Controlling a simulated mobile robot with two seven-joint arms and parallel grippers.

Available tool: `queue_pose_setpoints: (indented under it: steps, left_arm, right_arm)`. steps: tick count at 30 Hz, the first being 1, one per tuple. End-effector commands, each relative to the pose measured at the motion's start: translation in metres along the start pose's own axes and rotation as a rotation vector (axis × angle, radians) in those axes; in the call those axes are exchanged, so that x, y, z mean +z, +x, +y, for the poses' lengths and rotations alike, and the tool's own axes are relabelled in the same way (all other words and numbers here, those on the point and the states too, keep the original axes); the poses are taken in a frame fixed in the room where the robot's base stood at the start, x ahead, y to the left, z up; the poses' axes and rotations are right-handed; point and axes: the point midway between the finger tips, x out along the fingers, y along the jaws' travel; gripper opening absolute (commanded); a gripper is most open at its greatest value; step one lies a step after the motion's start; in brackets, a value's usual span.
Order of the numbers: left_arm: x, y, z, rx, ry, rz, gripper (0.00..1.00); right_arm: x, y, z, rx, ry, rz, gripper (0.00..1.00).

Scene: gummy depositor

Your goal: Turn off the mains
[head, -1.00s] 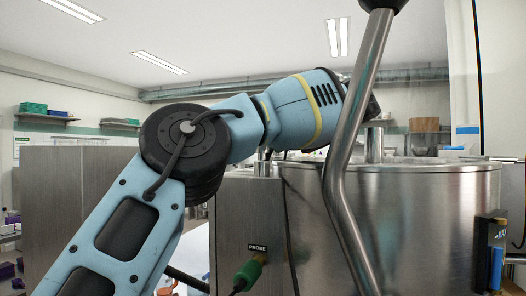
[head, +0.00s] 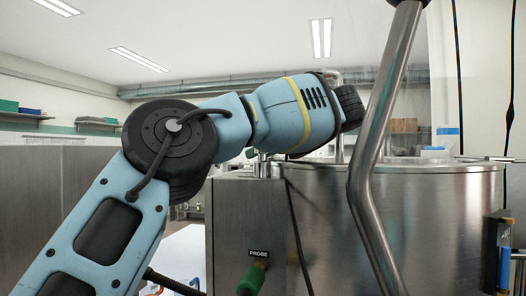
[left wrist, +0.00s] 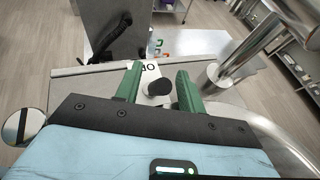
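In the left wrist view, a black knob (left wrist: 159,88) sits on a white plate (left wrist: 150,72) with partly hidden dark lettering; it appears to be the mains switch, but I cannot read the label fully. My left gripper (left wrist: 158,80) is open, with one green finger on each side of the knob. I cannot tell whether either finger touches it. My right gripper is not in view.
A bent steel lever (head: 365,180) stands close in front, across the round steel hopper (head: 440,215). A green probe plug (head: 251,278) is on the machine's front under a PROBE label. In the left wrist view, a steel pipe (left wrist: 250,45) rises right of the gripper.

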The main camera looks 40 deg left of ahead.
Motion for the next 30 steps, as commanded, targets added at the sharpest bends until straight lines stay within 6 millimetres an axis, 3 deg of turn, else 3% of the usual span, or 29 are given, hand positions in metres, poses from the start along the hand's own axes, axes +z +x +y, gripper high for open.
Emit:
queue_pose_setpoints:
  steps: [4,13,23,30]
  left_arm:
    - [0.0001,-0.0001,0.0001,0.0,0.0,0.0,0.39]
    - [0.0002,0.0001,0.0001,0.0,0.0,0.0,0.0]
    - [0.0015,0.002,0.0008,-0.004,-0.015,0.037,0.0]
    - [0.0053,0.0068,0.0031,-0.025,-0.064,0.164,0.0]
  right_arm:
    - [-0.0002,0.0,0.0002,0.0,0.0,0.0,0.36]
    - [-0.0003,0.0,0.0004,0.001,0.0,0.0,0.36]
    - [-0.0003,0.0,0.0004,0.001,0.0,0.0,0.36]
    - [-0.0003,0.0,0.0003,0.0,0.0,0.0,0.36]
